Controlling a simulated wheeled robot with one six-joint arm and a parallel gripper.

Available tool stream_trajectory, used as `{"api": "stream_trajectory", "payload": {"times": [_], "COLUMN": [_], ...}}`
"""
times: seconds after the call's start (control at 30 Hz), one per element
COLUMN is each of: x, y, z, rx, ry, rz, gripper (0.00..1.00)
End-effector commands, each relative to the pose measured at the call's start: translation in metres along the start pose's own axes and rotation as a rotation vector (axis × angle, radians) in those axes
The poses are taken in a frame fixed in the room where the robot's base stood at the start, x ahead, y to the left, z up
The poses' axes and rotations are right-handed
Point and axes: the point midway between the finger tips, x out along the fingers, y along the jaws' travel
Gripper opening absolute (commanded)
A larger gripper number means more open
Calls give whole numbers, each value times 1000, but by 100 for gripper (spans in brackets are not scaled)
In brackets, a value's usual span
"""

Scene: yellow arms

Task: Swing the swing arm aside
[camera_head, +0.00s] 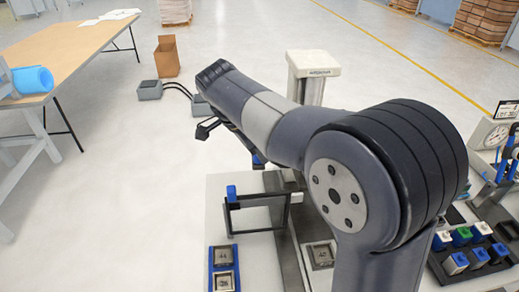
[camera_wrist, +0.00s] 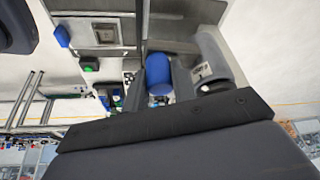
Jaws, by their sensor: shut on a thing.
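A blue cylindrical handle (camera_wrist: 159,78) sits between the two dark fingers of my gripper (camera_wrist: 158,92) in the wrist view, and the gripper is shut on it. I take it for the grip of the swing arm; the join to the arm is hidden. In the head view my own arm covers most of the gripper and what it holds. A black bar frame (camera_head: 258,200) with a blue knob (camera_head: 231,193) stands on the white worktop (camera_head: 222,222), left of my arm. A metal fixture with a square plate (camera_head: 320,255) lies partly behind my arm.
A blue tray (camera_head: 237,268) with square metal parts sits at the front of the worktop. A black rack (camera_head: 470,262) with blue, white and green pieces stands at the right. A white post (camera_head: 313,65) rises behind my arm. Open floor lies to the left.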

Motion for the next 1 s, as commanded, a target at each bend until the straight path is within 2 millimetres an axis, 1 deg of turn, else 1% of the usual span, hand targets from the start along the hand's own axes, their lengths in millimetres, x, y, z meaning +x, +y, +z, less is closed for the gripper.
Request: {"api": "stream_trajectory", "payload": {"times": [0.13,0.17,0.4,0.67,0.77,0.87,1.0], "x": [-1,-1,0,-1,-8,-22,-51], "y": [0,0,0,0,0,-1,-1], "z": [-1,-1,-1,0,0,0,0], "rx": [0,0,0,-1,-1,-2,-1], "ry": [0,0,0,0,0,0,0], "rz": [-1,-1,0,0,-2,-5,-6], "gripper": [0,27,46,47,47,47,47]}}
